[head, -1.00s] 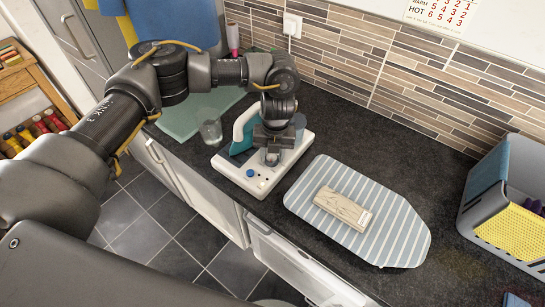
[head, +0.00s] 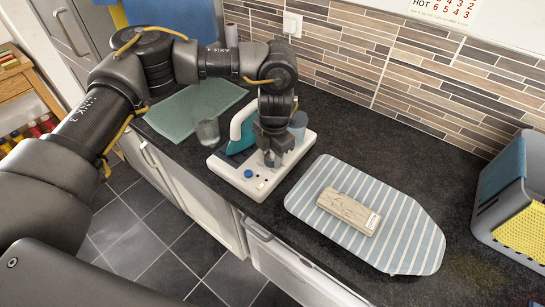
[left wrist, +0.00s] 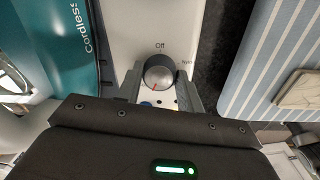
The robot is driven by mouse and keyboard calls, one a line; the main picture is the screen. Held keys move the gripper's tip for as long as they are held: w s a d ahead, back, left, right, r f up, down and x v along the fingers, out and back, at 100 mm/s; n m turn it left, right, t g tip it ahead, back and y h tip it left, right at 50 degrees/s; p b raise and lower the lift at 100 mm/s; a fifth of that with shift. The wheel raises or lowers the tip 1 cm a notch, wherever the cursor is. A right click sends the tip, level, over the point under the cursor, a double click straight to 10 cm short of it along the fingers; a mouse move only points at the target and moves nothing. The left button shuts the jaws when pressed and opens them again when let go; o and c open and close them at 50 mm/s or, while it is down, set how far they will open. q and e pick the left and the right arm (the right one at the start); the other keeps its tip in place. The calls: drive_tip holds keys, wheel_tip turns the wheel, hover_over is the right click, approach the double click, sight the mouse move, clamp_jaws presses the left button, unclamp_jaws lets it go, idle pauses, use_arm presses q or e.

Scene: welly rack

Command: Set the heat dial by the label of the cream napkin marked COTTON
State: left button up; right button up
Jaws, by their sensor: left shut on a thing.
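The heat dial (left wrist: 160,72) is a round silver knob on the white iron base (head: 222,168). Its red mark sits at the lower edge in the left wrist view, away from the "Off" print at the top. My left gripper (head: 272,158) points down over the base and is shut on the dial, with a finger on each side (left wrist: 162,88). The cream napkin (head: 345,208) lies folded on the striped board and its edge shows in the left wrist view (left wrist: 300,90). Its small white label (head: 373,221) is too small to read. My right gripper is out of view.
The teal cordless iron (head: 240,142) stands on the base right beside the gripper. A clear glass (head: 207,132) and a green glass mat (head: 190,112) are to the left. The striped ironing board (head: 410,250) lies to the right, then a grey basket (head: 500,205). Dark worktop is clear behind the board.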

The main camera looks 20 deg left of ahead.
sight(273, 159)
use_arm(q)
drive_tip(key=shift+s+f+m+b, duration=0.15)
drive_tip(key=shift+m+b, duration=0.15)
drive_tip(key=shift+m, duration=0.3)
drive_tip(key=o, duration=1)
wheel_tip(273, 159, up, 11)
drive_tip(key=b, duration=0.2)
drive_tip(key=shift+s+d, duration=0.2)
drive_tip(key=shift+d, duration=0.05)
drive_tip(key=shift+d, duration=0.1)
